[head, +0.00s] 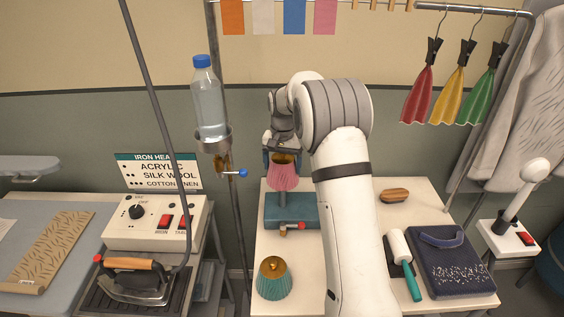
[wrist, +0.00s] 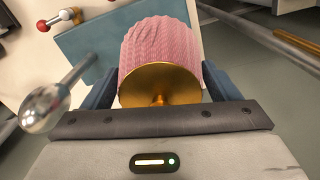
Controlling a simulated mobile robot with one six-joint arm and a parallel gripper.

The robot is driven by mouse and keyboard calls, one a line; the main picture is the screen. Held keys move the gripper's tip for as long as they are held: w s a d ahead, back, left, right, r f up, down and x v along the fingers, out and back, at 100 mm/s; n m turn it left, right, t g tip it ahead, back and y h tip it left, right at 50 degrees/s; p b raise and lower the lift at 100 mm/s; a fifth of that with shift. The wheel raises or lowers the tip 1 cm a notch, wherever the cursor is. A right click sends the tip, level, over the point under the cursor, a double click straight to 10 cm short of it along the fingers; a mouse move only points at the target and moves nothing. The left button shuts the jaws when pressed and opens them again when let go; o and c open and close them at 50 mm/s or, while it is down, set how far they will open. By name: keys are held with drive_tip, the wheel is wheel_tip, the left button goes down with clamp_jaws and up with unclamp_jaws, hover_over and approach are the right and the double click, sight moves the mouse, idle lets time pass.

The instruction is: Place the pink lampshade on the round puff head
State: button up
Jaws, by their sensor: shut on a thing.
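The pink lampshade (head: 284,177), ribbed with a gold end, is held between the jaws of my gripper (head: 283,153) above the teal stand. In the wrist view the lampshade (wrist: 163,45) sits between the blue fingers (wrist: 160,90), its gold end towards the camera. A shiny round metal head (wrist: 45,108) on a post stands left of it in the wrist view, uncovered and apart from the shade. The post (head: 283,200) rises from the teal base (head: 292,211). In the head view the round head is hidden behind the lampshade and gripper.
A teal lampshade (head: 274,279) stands on the table's front left. A brush (head: 395,195), a lint roller (head: 401,250) and folded dark cloth (head: 452,262) lie right. A pole with a water bottle (head: 208,100) stands left. A white round-headed device (head: 535,172) stands far right.

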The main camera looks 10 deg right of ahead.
drive_tip(key=o, duration=0.9)
